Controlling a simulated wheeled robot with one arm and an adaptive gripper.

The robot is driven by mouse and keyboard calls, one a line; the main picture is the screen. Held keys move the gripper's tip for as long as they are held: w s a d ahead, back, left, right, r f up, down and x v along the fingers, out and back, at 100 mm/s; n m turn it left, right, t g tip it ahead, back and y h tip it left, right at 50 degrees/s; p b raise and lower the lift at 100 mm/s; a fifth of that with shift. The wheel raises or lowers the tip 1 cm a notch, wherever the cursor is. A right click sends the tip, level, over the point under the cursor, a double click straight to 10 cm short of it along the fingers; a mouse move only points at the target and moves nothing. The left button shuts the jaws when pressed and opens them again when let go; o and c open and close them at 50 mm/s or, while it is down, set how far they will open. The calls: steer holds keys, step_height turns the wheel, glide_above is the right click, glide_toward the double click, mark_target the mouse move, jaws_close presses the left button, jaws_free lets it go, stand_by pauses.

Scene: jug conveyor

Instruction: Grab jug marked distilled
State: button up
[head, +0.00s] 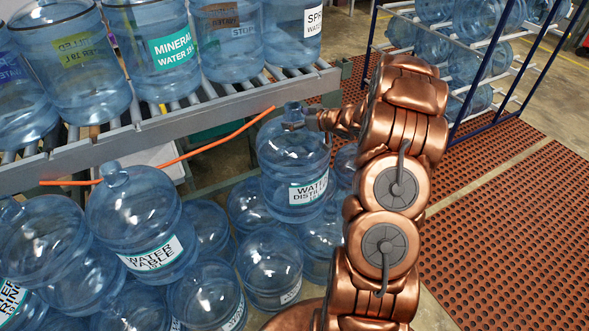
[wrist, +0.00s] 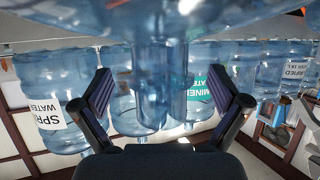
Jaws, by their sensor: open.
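A clear blue jug with a white label (head: 294,170) stands upright in the middle of the head view. Its label reads "WATER", with a smaller second line that looks like "DISTILLED". My gripper (head: 296,122) is at this jug's neck, reaching in from the right. In the wrist view, a large blue jug body fills the top and its neck (wrist: 160,80) hangs between my two dark fingers (wrist: 163,97). The fingers are open, with a visible gap on each side of the neck. The fingertips are hard to make out in the head view.
A roller conveyor (head: 160,127) at upper left carries several jugs, one marked "MINERAL WATER" (head: 166,50). A jug marked "WATER TABLE" (head: 135,222) and several others crowd the lower left. An orange strip (head: 205,147) crosses near the conveyor. A jug rack (head: 480,60) stands upper right; the matting (head: 510,235) is clear.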

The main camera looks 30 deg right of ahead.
steer(key=shift+w+a+f, duration=0.2)
steer(key=shift+w+f, duration=0.1)
steer(key=shift+w, duration=0.3)
steer(key=c, duration=1.8)
jaws_close()
steer(key=shift+r, duration=0.15)
